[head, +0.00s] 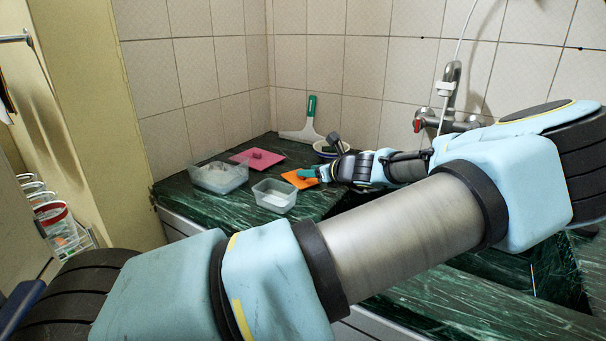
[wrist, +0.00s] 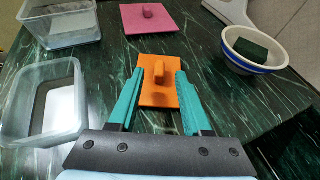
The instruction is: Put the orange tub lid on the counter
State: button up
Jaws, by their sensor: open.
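The orange tub lid (wrist: 158,94) lies flat on the green marbled counter (wrist: 100,50), with a small upright handle (wrist: 159,73) in its middle. In the head view the lid (head: 298,179) is partly hidden by my gripper. My gripper (wrist: 157,80) is open, its teal fingers over the lid on either side of the handle. I cannot tell whether the fingers touch the lid. In the head view my gripper (head: 308,174) reaches in from the right, low over the counter.
A clear tub (wrist: 45,105) stands close left of the lid, another (wrist: 60,22) behind it. A pink lid (wrist: 148,18) lies farther back. A blue-rimmed bowl (wrist: 253,50) holds a dark green sponge at right. A squeegee (head: 307,123) leans at the wall.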

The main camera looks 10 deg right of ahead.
jog(key=v, duration=0.6)
jog(key=shift+s+r+b, duration=0.15)
jog(key=shift+s+b, duration=0.1)
jog(key=shift+b, duration=0.05)
